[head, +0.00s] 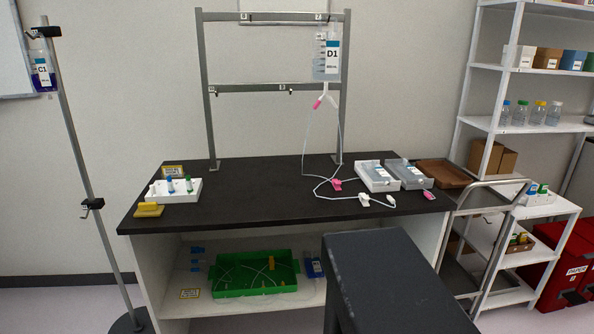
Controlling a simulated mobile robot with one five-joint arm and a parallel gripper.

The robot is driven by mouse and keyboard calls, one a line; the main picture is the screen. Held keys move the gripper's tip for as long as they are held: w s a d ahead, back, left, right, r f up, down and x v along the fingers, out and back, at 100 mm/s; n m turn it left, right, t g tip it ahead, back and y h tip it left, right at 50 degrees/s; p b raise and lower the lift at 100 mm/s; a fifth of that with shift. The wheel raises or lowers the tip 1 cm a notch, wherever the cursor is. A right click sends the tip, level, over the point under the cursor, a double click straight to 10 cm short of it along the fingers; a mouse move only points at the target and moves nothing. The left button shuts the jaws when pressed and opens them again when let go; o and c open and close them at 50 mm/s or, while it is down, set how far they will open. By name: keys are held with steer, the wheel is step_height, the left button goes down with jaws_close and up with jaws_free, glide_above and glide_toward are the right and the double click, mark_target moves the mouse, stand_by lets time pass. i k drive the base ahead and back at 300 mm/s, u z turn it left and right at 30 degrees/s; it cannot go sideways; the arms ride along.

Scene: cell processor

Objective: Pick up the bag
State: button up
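Several bags are in view, and the task line does not say which one is meant. A clear bag labelled D1 (327,66) hangs from the upper right of a grey metal frame, with tubing running down to the black bench top. A bag labelled C1 (41,74), with dark blue fluid low in it, hangs from a pole at the far left. What look like flat bags lie in a white tray (378,187) and a grey tray (414,184) at the bench's right. My gripper is not in view.
The grey frame (207,120) stands on the black bench (262,192). A tube rack (175,196) is at its left, and pink clamps (336,184) are on the tubing. A green bin (228,287) sits below. A cart (470,240) and shelves stand right. The bench middle is clear.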

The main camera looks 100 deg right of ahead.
mark_target(376, 173)
steer(key=u, duration=0.6)
steer(key=k, duration=2.75)
steer(key=z, duration=1.3)
steer(key=i, duration=0.95)
